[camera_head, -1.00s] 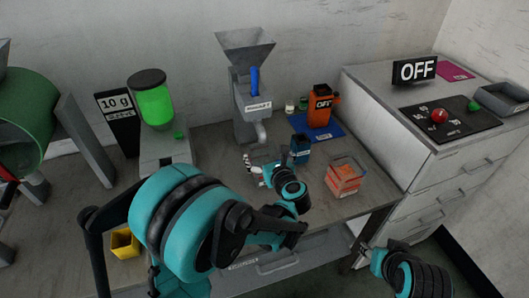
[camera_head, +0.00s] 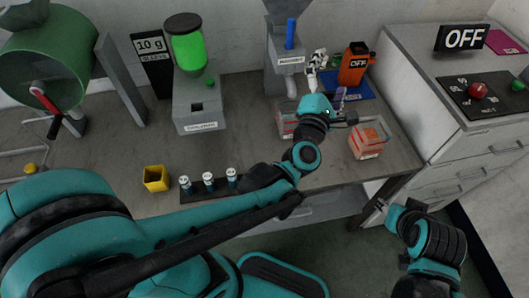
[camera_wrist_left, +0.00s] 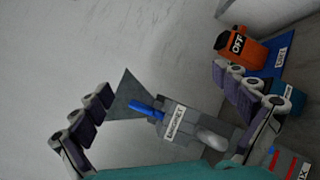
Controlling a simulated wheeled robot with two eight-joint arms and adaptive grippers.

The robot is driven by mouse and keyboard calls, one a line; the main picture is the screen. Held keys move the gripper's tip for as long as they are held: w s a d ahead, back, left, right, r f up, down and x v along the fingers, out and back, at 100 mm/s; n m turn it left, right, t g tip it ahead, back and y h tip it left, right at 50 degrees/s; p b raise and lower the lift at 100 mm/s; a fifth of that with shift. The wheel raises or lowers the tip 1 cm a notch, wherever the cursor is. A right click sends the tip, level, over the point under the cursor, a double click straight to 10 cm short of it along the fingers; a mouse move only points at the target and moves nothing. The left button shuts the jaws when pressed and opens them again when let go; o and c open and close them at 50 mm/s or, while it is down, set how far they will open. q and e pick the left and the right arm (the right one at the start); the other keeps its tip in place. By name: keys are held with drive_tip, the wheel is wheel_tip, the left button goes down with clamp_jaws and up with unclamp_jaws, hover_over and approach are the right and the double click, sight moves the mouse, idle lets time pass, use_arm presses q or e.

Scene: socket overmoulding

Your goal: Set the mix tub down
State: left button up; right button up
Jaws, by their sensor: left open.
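A clear tub with red material (camera_head: 287,122) stands on the bench under the hopper machine's spout, partly hidden by my left arm. A tub with red parts and a cut-off label ending in X (camera_wrist_left: 290,164) shows at the lower right of the left wrist view; it seems to be the mix tub. My left gripper (camera_head: 316,70) is above the bench near the orange device. In the left wrist view its fingers (camera_wrist_left: 165,108) are spread wide with nothing between them. The tip of my right gripper (camera_head: 382,205) is low at the bench's front right; its jaws are unclear.
A second clear box with orange-red contents (camera_head: 366,142) stands to the right. The hopper machine (camera_head: 284,65) and orange OFF device (camera_head: 354,64) stand behind. A small blue cup (camera_wrist_left: 290,98) is near the device. A yellow cup (camera_head: 156,178) and vial rack (camera_head: 218,190) are front left.

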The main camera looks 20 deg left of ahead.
use_arm(q)
drive_tip(key=s+f+m+g+h, duration=0.5)
drive_tip(key=s+f+m+g, duration=0.15)
drive_tip(key=m, duration=1.15)
drive_tip(key=s+a+f+m+g+y, duration=0.4)
drive_tip(key=s+a+f+m+g, duration=0.2)
drive_tip(key=s+a+f, duration=0.4)
drive_tip(key=s+f+m, duration=0.1)
drive_tip(key=s, duration=0.2)
drive_tip(key=shift+s+a+y, duration=0.3)
